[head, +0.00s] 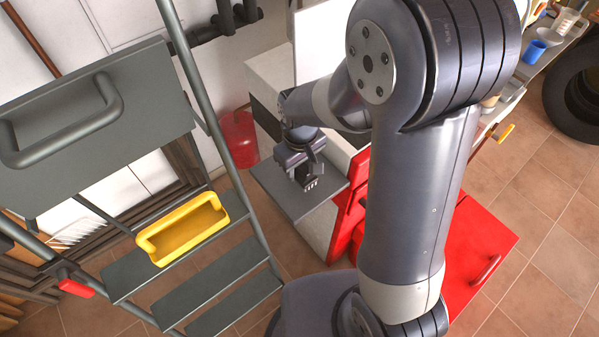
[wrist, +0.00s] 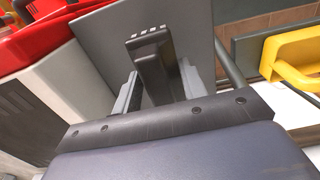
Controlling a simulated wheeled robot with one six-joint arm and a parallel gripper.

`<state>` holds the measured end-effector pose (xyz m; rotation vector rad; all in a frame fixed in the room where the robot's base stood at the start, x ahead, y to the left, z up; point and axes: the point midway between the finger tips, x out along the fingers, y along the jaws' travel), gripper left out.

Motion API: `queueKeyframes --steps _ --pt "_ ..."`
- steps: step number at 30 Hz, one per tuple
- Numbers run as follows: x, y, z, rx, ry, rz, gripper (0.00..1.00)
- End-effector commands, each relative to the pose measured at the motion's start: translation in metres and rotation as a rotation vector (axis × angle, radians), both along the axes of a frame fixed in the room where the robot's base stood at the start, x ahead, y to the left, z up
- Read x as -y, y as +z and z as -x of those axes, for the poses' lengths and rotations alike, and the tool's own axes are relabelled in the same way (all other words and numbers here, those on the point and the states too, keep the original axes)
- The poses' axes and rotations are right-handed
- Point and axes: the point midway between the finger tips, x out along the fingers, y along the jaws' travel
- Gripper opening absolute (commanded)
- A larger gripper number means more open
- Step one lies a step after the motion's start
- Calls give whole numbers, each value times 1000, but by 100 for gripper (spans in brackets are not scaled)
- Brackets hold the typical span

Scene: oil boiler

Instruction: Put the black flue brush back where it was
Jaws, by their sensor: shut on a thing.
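My gripper (head: 303,168) is shut on the black flue brush (wrist: 152,62), a dark block with a row of small pale tufts at its far end. In the wrist view the brush sits between the two grey fingers of my gripper (wrist: 159,76). In the head view the brush's pale tufts (head: 311,184) point down over a flat grey plate (head: 279,190). The plate also shows behind the brush in the wrist view (wrist: 196,38). I cannot tell whether the brush touches the plate.
A grey stepladder (head: 235,300) stands at the left with a yellow open tray (head: 183,246) on a step. A red container (head: 238,140) stands behind the plate. A red cabinet door (head: 484,250) stands open at the right.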

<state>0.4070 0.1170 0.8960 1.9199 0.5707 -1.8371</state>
Motion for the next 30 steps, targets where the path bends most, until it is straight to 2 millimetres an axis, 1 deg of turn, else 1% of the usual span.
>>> queueKeyframes --steps 1,3,6,15,18,19,27,30 --pt "1 -9 1 -6 0 2 22" --pt "0 -18 1 -6 0 3 22" --pt "0 -27 0 -3 0 1 22" --pt "0 -29 0 -1 0 1 22" --pt "0 -33 0 -1 0 1 22" --pt "0 -33 0 -1 0 1 41" --pt "0 -31 0 -1 0 1 62" --pt "0 -31 0 -1 0 1 62"
